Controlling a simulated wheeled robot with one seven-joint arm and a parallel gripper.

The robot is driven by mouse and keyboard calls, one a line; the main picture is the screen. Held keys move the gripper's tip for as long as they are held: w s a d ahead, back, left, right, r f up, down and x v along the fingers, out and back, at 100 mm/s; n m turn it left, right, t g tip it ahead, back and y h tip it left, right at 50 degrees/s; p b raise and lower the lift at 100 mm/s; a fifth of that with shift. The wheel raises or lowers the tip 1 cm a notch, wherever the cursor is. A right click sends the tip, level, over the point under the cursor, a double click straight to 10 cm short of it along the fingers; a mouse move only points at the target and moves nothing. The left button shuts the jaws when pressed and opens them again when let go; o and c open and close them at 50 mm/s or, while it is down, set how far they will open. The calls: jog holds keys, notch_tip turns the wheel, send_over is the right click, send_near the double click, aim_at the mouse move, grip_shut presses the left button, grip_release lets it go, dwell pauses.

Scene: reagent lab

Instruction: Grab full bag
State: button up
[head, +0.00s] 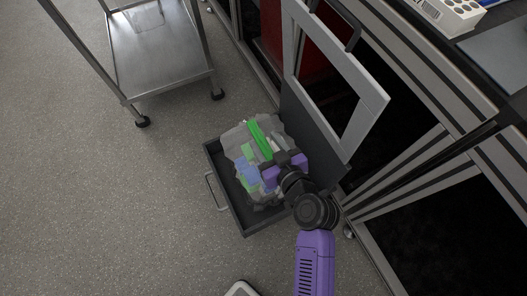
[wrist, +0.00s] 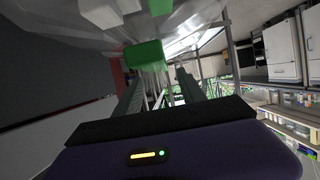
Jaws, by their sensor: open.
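The full bag (head: 239,137) is a lumpy, translucent grey sack with green, blue and white items showing inside. It sits in a dark pull-out bin (head: 236,217) low at the floor. My gripper (head: 270,162) is at the bag's right side, close against it, with its jaws open. In the wrist view the two dark fingers reach forward, and the translucent bag (wrist: 60,25) fills the upper left, with a green item (wrist: 147,55) near the fingertips. I cannot tell whether any of the bag lies between the fingers.
A grey frame with an opening (head: 372,98) stands upright on the bin's right side. The bin has a metal handle (head: 212,190) at its left. Dark cabinets line the right. A wheeled metal cart (head: 160,55) stands at the upper left. The floor at left is clear.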

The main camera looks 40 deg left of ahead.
grip_shut()
dwell(1.3)
jog(key=shift+r, duration=0.2)
